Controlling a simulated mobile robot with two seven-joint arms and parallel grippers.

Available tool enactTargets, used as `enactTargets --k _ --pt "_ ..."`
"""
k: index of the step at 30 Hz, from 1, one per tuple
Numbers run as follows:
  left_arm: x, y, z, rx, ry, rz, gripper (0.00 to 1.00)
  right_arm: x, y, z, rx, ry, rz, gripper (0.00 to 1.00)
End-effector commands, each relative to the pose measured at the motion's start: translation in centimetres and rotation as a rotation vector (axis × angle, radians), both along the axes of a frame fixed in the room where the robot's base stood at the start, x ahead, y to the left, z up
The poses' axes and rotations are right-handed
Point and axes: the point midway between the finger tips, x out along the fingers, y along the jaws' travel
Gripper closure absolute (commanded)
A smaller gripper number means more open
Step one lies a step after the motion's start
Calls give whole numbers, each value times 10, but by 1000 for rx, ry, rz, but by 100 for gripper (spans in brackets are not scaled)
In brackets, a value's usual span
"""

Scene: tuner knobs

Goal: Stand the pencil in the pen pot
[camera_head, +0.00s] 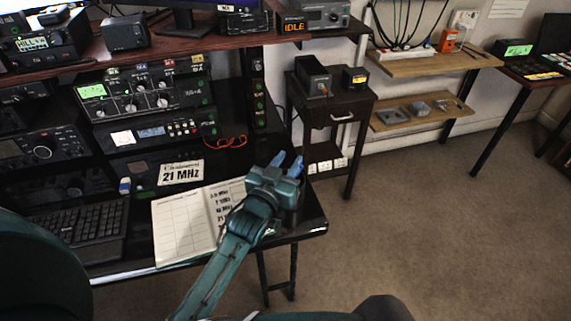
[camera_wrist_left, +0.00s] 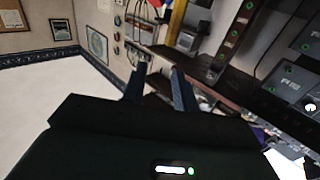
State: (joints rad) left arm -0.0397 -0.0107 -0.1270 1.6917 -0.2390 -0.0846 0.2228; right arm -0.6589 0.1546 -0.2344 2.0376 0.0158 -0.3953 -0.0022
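I cannot make out the pencil or the pen pot in either view. My left gripper (camera_head: 287,161) is above the right end of the black desk, beyond the open logbook, with its blue fingers pointing away from me. The left wrist view shows the two fingers (camera_wrist_left: 157,72) apart with nothing visible between them, so it is open and empty. My left arm and hand hide part of the logbook and of the desk's right edge. My right gripper is not in view.
A small side table (camera_head: 335,107) stands beyond; open floor lies right.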

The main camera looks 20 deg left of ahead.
Motion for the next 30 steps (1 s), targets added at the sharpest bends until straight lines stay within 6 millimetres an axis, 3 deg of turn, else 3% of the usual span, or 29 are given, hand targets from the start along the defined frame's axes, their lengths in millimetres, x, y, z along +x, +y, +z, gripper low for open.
enactTargets --k 5,7,15,24,26,30 --pt "0 0 18 2 -2 0 71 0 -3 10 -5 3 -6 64" --pt "-15 2 10 1 3 0 71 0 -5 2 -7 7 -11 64" --pt "-76 8 9 0 4 0 71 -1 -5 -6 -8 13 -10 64" --pt "-116 12 10 1 4 0 71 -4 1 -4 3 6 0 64" --pt "-123 11 2 5 32 -6 71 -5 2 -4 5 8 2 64" --pt "-162 0 -59 34 256 -60 71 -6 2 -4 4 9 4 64"
